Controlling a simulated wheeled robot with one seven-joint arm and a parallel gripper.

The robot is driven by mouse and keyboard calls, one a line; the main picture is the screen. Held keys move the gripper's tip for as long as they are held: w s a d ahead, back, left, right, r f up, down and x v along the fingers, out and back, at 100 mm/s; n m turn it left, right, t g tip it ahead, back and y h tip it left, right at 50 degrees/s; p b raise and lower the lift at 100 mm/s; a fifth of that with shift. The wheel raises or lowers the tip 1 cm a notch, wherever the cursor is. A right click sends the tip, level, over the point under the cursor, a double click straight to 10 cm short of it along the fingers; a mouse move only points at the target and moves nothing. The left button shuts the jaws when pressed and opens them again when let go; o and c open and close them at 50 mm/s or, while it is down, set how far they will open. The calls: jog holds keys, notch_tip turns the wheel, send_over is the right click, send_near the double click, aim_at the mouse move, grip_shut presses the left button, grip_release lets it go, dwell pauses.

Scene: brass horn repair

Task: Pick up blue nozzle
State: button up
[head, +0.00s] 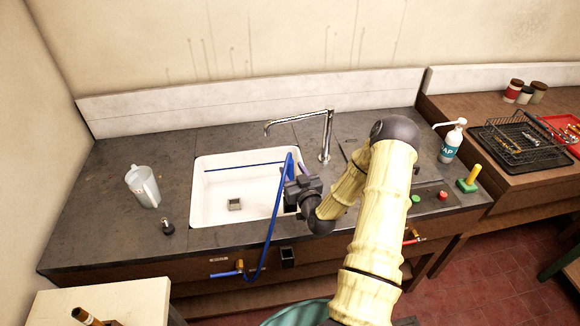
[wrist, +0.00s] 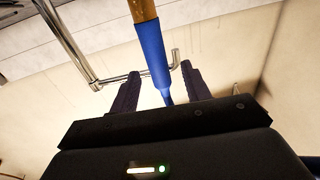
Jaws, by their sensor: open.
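The blue nozzle shows in the wrist view as a blue tapered piece (wrist: 153,48) with a brass-coloured tube at its upper end. It stands between the two fingers of my gripper (wrist: 158,84), with room visible on both sides. My gripper is open and not clamped on it. In the head view, my gripper (head: 296,170) is over the right part of the sink. A blue hose (head: 271,228) rises from the counter front to it. There, my gripper and arm hide most of the nozzle.
The white sink (head: 215,209) has a metal faucet (head: 326,140) behind it at the right. A clear jug (head: 143,186) and a small dark object (head: 167,227) stand left. A soap bottle (head: 451,142) and a dish rack (head: 519,142) are right. The left counter is mostly free.

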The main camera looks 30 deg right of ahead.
jog(key=shift+w+d+p, duration=0.15)
jog(key=shift+w+p, duration=0.25)
jog(key=shift+w, duration=1)
grip_shut()
jog(key=shift+r+b, duration=1.5)
jog(key=shift+r, duration=3.5)
jog(key=shift+f, duration=0.1)
